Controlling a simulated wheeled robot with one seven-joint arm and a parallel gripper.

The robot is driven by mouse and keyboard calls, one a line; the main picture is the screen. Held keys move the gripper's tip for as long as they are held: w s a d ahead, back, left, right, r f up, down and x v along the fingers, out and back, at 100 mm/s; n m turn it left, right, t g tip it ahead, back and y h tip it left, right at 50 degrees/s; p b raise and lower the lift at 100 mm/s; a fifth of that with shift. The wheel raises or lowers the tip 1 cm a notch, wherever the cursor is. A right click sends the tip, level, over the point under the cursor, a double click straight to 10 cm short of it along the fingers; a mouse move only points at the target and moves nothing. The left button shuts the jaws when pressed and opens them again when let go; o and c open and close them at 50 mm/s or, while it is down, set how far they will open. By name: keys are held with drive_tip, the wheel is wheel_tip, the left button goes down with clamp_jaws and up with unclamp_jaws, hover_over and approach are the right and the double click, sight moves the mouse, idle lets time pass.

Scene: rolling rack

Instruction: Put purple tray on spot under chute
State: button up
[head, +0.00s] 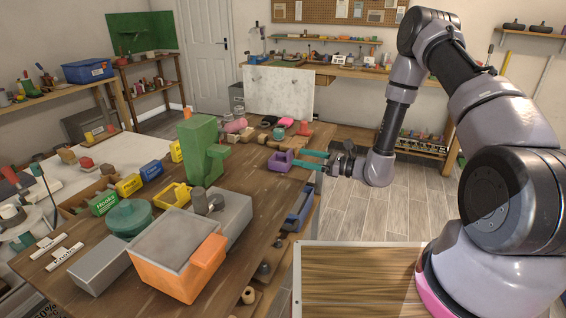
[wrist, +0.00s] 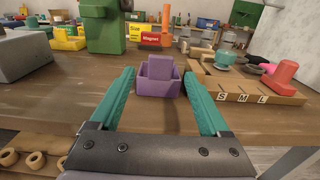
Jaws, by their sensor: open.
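The purple tray (head: 279,161) stands upright on the wooden table near its right edge, and it is centred in the wrist view (wrist: 158,86). My gripper (head: 302,160) comes from the right with its teal fingers open. In the wrist view my gripper (wrist: 158,72) has a finger on either side of the tray, with clear gaps. I cannot tell how far the tray lies between the fingertips. A green tower with a side spout (head: 203,150), seemingly the chute, stands left of the tray; its lower part shows in the wrist view (wrist: 105,30). No marked spot under it is clear.
A wooden board marked S, M, L (wrist: 245,92) with a red piece (wrist: 283,75) lies right of the tray in the wrist view. A yellow bin (head: 174,196) and a grey-and-orange box (head: 178,255) stand nearer in the head view. Bare tabletop separates tray and tower.

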sight(291, 155)
drive_tip(key=shift+x, duration=2.8)
clamp_jaws()
